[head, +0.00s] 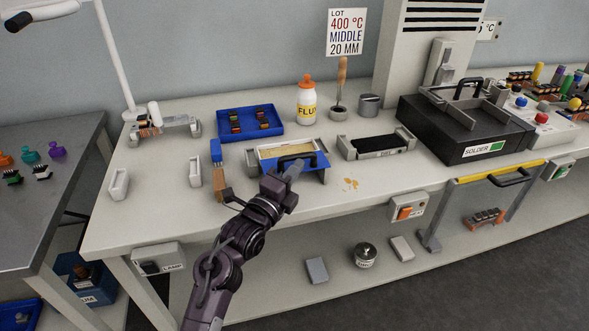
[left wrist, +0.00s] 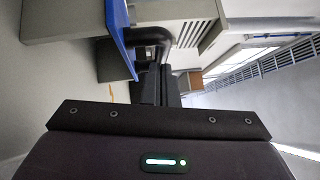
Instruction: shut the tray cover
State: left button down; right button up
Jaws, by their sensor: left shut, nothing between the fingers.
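A grey tray (head: 252,157) with a cream-coloured inside stands at the middle of the bench. A blue cover (head: 320,163) with a black bar handle (head: 296,157) is at its front side; the cream inside shows behind it, so the tray is not fully covered. My left gripper (head: 293,170) is shut and empty, right at the cover's front near the handle. In the left wrist view the shut fingers (left wrist: 158,82) point at the black handle (left wrist: 150,36) beside the blue cover (left wrist: 120,38). I cannot tell whether they touch. My right gripper is not in view.
A blue parts tray (head: 235,137), a flux bottle (head: 306,103) and a brush in a holder (head: 340,95) stand behind. A black-topped fixture (head: 378,152) and the solder unit (head: 465,130) are to the right. The bench front is mostly clear.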

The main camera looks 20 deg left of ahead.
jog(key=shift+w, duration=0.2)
